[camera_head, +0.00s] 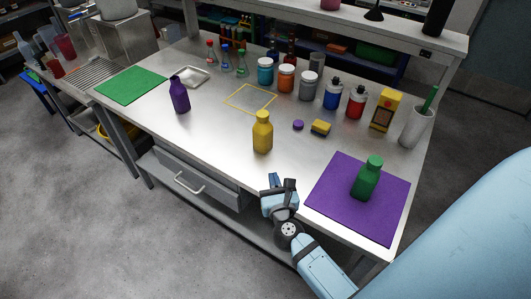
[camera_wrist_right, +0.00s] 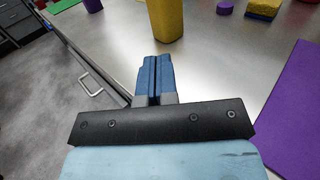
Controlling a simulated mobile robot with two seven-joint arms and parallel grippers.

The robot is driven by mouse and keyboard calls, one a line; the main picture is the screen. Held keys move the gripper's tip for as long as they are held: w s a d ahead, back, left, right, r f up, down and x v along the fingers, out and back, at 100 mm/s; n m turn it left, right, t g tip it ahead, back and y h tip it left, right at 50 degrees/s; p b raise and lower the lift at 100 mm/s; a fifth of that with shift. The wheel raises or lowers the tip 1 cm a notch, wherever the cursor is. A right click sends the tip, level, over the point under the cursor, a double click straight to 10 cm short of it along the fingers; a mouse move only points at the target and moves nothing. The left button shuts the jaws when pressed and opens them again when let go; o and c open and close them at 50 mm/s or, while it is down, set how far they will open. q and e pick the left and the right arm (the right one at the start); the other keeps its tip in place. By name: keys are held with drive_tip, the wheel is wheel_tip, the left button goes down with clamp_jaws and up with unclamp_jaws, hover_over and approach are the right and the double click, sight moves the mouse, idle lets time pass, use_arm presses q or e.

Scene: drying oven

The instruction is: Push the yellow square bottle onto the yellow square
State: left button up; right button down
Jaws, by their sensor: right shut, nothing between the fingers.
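The yellow square bottle (camera_head: 262,133) stands upright on the steel table, near its front edge. The yellow square (camera_head: 250,98) is an outline on the tabletop, behind the bottle and slightly left; it looks empty. My right gripper (camera_head: 283,184) is at the table's front edge, in front of the bottle and a little right, apart from it. In the right wrist view its fingers (camera_wrist_right: 155,78) are shut and empty, with the lower part of the yellow bottle (camera_wrist_right: 165,20) just ahead of the tips. My left gripper is not in view.
A purple bottle (camera_head: 179,95) stands left, near a green mat (camera_head: 132,85). A green bottle (camera_head: 367,178) stands on a purple mat (camera_head: 335,199) at right. A sponge (camera_head: 320,128) and purple cap (camera_head: 298,125) lie right of the yellow bottle. Several jars line the back.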

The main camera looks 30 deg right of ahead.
sight(264, 139)
drive_tip(key=shift+w+d, duration=0.3)
drive_tip(key=shift+w, duration=0.05)
drive_tip(key=p+x, duration=0.2)
drive_tip(key=x, duration=1)
drive_tip(key=shift+w+d, duration=0.15)
drive_tip(key=shift+w, duration=0.1)
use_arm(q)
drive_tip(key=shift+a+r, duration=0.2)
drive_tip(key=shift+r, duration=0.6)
use_arm(e)
drive_tip(key=shift+w+d, duration=0.1)
drive_tip(key=shift+w, duration=0.05)
